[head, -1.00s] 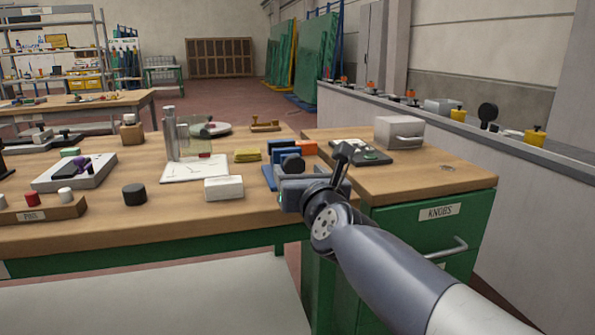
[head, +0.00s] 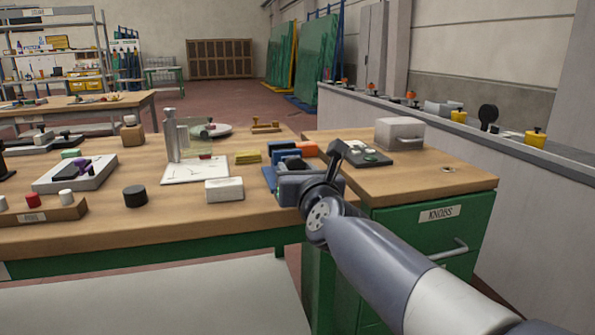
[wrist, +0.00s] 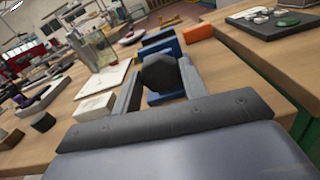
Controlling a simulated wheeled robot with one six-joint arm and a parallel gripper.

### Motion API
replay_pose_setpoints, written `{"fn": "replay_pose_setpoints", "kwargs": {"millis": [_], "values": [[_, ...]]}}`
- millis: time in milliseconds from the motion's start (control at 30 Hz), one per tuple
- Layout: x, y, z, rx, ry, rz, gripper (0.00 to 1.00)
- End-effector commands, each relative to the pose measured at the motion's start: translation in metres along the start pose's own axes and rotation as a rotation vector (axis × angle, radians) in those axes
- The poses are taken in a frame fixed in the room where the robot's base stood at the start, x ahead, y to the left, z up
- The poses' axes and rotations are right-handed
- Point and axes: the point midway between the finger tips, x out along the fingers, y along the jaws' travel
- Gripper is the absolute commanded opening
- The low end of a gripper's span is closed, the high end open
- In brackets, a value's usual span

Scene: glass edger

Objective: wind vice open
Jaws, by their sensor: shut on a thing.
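The blue vice (head: 270,177) sits near the right end of the wooden bench, partly hidden behind my gripper. In the wrist view blue parts of the vice (wrist: 160,48) show behind a dark faceted knob (wrist: 161,72). My gripper (wrist: 162,82) is shut on this knob, one finger on each side of it. In the head view my gripper (head: 296,170) is at the vice's near side, and the knob is mostly hidden there.
A white box (head: 224,189), a yellow stack (head: 248,157) and a black cylinder (head: 135,196) stand to the left. A green drawer unit (head: 420,240) with a wooden top is at right.

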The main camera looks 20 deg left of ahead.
Motion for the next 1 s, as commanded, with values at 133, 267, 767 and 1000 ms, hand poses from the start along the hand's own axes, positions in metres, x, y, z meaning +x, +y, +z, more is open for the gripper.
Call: {"fn": "replay_pose_setpoints", "kwargs": {"millis": [133, 267, 767, 1000], "values": [[-0.0001, 0.0000, 0.0000, 0.000, 0.000, 0.000, 0.18], [-0.0001, 0.0000, 0.0000, -0.004, 0.000, 0.000, 0.18], [-0.0002, 0.0003, -0.0001, -0.253, -0.001, 0.000, 0.18], [-0.0002, 0.0005, 0.0001, -0.478, -0.001, 0.000, 0.18]]}}
